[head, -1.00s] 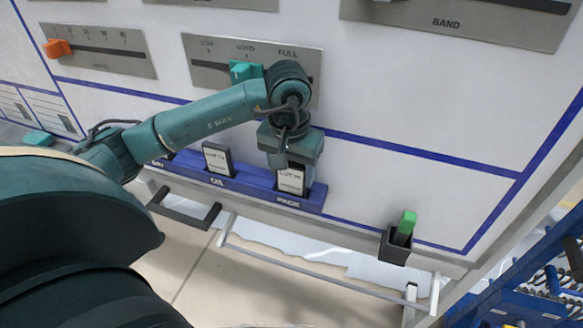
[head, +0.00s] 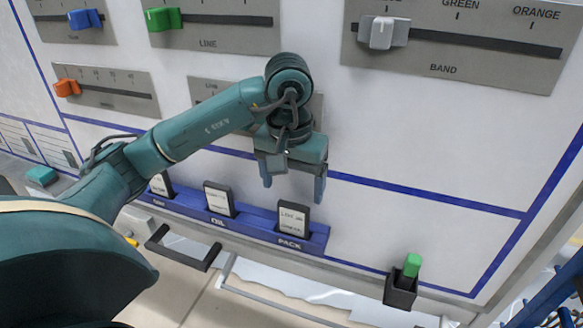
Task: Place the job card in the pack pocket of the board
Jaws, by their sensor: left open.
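The job card (head: 293,218), white with a dark frame and small print, stands upright in the PACK pocket of the blue pocket rail (head: 258,232) on the board (head: 420,150). My left gripper (head: 293,187) is open and empty, with its two fingers apart just above the card's top edge and not visibly touching it. Another card (head: 218,199) stands in the OIL pocket. A third card (head: 161,184) is in the leftmost pocket, partly hidden by my left arm. My right gripper is not in view.
Slider panels with blue (head: 86,19), green (head: 163,20), grey (head: 383,33) and orange (head: 67,88) knobs line the upper board. A black holder (head: 400,290) with a green-topped item sits at lower right. A dark handle (head: 183,248) sticks out below the rail.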

